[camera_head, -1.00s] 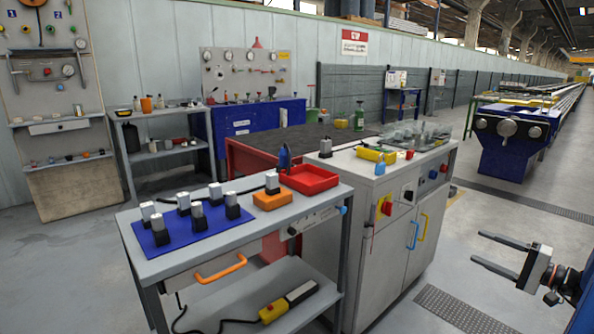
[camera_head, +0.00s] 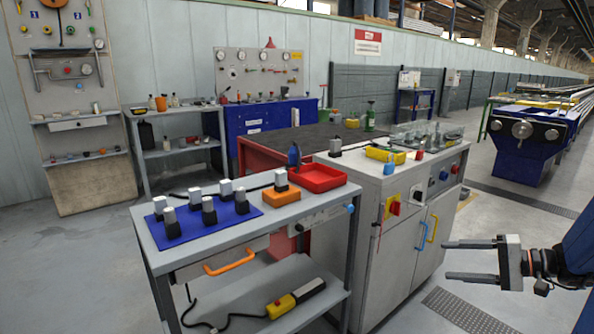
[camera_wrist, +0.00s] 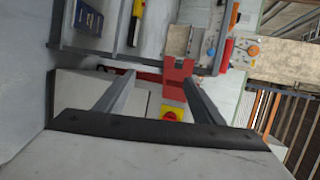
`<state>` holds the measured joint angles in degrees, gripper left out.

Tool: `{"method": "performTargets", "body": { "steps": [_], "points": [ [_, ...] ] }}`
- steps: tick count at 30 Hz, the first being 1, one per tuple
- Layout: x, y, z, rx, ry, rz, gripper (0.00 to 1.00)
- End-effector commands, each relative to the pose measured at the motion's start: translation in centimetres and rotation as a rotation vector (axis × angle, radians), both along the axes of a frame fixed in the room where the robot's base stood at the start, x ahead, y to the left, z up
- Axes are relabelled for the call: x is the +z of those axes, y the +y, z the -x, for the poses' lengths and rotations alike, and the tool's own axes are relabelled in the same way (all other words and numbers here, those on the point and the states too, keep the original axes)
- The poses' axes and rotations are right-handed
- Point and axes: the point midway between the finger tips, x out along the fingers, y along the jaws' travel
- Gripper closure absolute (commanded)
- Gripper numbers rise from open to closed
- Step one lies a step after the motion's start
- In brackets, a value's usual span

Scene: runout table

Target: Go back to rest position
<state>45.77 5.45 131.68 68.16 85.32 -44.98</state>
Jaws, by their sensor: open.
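My gripper (camera_head: 470,260) is at the right of the head view, in front of the grey cabinet. Its two dark fingers are apart, one above the other, and point left with nothing between them. In the wrist view my gripper (camera_wrist: 158,98) also shows its two fingers spread and empty. Behind them the cabinet's yellow-and-red switch (camera_wrist: 172,113) and a red part are seen.
A grey cart (camera_head: 240,228) holds a blue mat (camera_head: 230,219) with several black-and-silver pieces, an orange block (camera_head: 281,195) and a red tray (camera_head: 318,178). The grey cabinet (camera_head: 400,215) stands beside it. Floor is free around a floor grate (camera_head: 455,310).

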Motion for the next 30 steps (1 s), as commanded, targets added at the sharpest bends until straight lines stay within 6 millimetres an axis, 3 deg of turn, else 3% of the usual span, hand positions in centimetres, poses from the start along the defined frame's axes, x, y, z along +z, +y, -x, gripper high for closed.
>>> {"method": "performTargets", "body": {
  "steps": [1, 6, 13, 21, 30],
  "points": [
    [0.3, 2.1, 0.8, 0.042, 0.023, 0.040, 0.38],
    [0.0, 7.4, 4.2, 0.157, 0.116, 0.178, 0.38],
    [-0.7, 12.3, 9.3, 0.275, 0.202, 0.396, 0.38],
    [-1.4, 14.9, 14.9, 0.351, 0.235, 0.675, 0.38],
    [-1.5, 15.0, 19.8, 0.363, 0.177, 0.981, 0.38]
  ]
}}
